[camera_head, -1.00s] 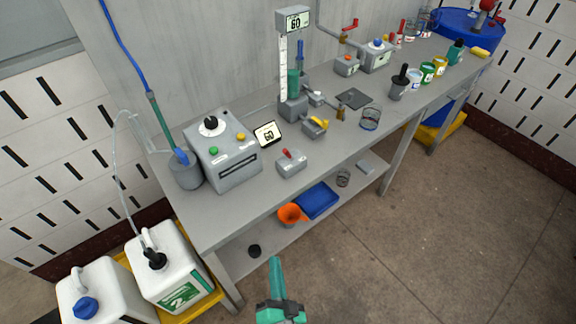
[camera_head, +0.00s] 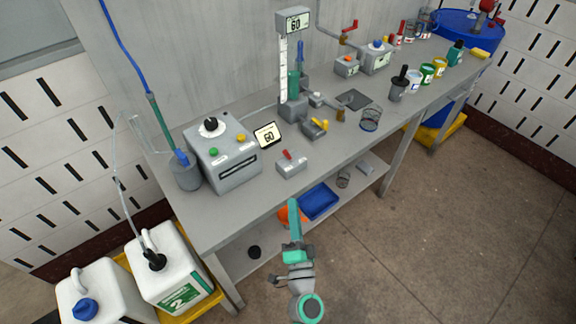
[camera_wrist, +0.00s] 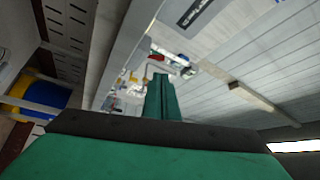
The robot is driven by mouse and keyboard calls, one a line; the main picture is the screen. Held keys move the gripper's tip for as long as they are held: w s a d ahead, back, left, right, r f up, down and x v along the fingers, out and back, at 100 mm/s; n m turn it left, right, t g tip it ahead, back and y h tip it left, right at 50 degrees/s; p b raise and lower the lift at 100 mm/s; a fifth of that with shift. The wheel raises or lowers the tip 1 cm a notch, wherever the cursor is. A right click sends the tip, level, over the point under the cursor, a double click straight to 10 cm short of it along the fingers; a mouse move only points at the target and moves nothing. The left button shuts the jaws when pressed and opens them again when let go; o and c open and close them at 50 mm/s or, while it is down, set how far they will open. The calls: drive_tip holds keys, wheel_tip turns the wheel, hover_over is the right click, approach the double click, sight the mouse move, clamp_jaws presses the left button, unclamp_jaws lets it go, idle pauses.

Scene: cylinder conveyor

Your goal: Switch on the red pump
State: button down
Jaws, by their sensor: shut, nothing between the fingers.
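A small grey switch box (camera_head: 291,166) stands near the front edge of the bench, with a red lever (camera_head: 287,155) on top. A red pump head (camera_head: 487,5) shows on the blue drum at the far right corner. Whether the box belongs to that pump, I cannot tell. My gripper (camera_head: 293,204) is green, shut and empty, in front of the bench edge. In the picture it is just below the switch box, apart from it. In the wrist view my shut fingers (camera_wrist: 161,92) point toward the bench, with a small red part (camera_wrist: 157,57) beyond their tips.
A grey control box (camera_head: 225,160) and a small display (camera_head: 268,135) stand left of the switch box. A blue tray (camera_head: 319,202) and an orange funnel lie on the lower shelf. The floor at right is clear.

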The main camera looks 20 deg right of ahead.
sight(287, 156)
drive_tip(key=shift+w, duration=0.1)
drive_tip(key=x, duration=1.3)
drive_tip(key=shift+w+d, duration=0.15)
drive_tip(key=shift+w, duration=0.2)
